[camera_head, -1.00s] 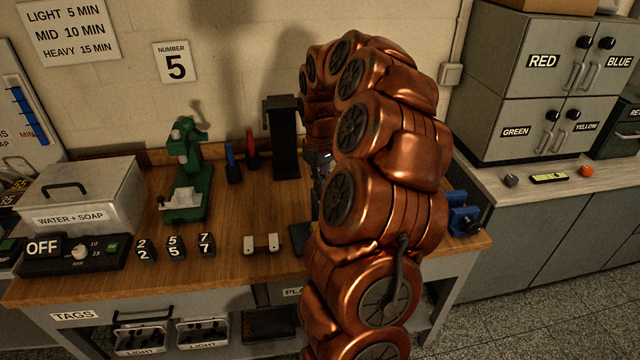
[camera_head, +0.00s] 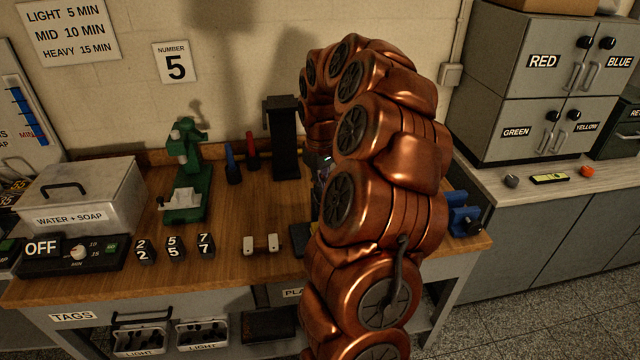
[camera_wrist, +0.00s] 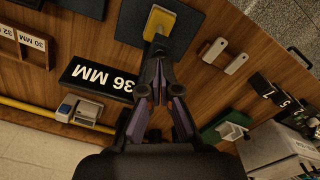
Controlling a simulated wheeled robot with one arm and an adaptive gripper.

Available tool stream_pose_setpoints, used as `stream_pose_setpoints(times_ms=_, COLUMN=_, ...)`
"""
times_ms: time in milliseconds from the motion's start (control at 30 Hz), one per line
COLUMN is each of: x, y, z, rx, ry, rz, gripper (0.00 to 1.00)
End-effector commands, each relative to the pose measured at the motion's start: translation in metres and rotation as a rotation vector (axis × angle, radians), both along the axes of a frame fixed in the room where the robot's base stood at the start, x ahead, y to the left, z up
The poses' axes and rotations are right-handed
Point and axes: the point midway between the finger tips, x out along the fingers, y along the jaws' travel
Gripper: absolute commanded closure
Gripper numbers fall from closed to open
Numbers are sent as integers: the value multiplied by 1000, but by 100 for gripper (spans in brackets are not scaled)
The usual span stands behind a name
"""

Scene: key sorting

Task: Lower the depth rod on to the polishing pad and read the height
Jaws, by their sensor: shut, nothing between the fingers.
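My gripper (camera_wrist: 158,52) shows in the wrist view with its dark fingers shut and nothing between them. The fingertips are over the bench, close to a dark square block with a yellow piece (camera_wrist: 163,18) on it. This may be the polishing pad, but I cannot be sure. A black plate marked "36 MM" (camera_wrist: 97,78) lies left of the fingers, its text upside down. In the head view a tall black stand (camera_head: 284,140) stands left of my arm, which mostly hides the gripper. I cannot single out the depth rod.
A two-ended white holder (camera_head: 262,245), a green press (camera_head: 186,165), number blocks (camera_head: 176,247) and a water and soap box (camera_head: 85,195) stand on the bench. Boards marked 30 MM (camera_wrist: 33,42) lie at the wrist view's left. A blue vise (camera_head: 462,214) is at the bench's right.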

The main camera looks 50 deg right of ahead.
Motion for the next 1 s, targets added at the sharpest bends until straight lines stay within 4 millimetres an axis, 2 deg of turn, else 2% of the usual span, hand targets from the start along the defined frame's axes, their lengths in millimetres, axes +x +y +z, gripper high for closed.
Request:
stream_pose_setpoints(times_ms=433, x=0, y=0, z=3, rx=0, ry=0, rz=0, gripper=100)
stream_pose_setpoints(times_ms=1000, x=1, y=0, z=30, rx=0, ry=-1, rz=0, gripper=100)
